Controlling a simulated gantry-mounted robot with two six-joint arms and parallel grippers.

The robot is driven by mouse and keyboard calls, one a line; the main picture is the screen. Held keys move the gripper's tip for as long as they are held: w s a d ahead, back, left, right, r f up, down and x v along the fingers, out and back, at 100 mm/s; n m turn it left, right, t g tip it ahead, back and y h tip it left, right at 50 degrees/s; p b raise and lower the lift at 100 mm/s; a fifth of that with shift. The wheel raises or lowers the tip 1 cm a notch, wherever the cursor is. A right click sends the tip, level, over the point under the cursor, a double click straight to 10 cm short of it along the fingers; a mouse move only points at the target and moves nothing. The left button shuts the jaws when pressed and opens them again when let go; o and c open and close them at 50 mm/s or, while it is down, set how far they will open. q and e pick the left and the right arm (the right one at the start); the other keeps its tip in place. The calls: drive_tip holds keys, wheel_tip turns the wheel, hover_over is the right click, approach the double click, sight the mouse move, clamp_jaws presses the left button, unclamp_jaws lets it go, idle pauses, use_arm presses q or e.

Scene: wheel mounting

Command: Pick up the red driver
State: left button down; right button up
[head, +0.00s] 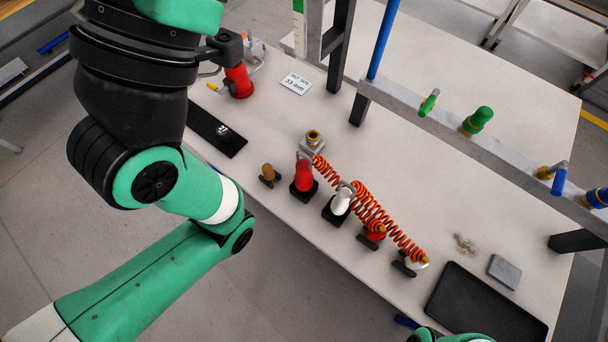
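A red, upright tool (304,177) stands in a black square base in the row on the bench and looks like the red driver. A second, smaller red-bodied tool (374,234) sits further right in the row, partly behind an orange coiled hose (372,210). Which is the driver I cannot tell for sure. A white tool (340,203) in a black base stands between them. My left arm, green and black, fills the left side; its fingertips do not show. Only a bit of my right arm shows at the bottom edge, without its fingers.
A small brown-topped holder (268,174) stands left of the row. A black tray (484,308) and a grey block (504,271) lie at the right. A metal rail (463,140) with coloured fittings crosses the bench. A red cylinder (238,82) stands at the upper left.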

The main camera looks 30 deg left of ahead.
idle(0.4)
use_arm(q)
drive_tip(key=shift+c, duration=1.3)
unclamp_jaws()
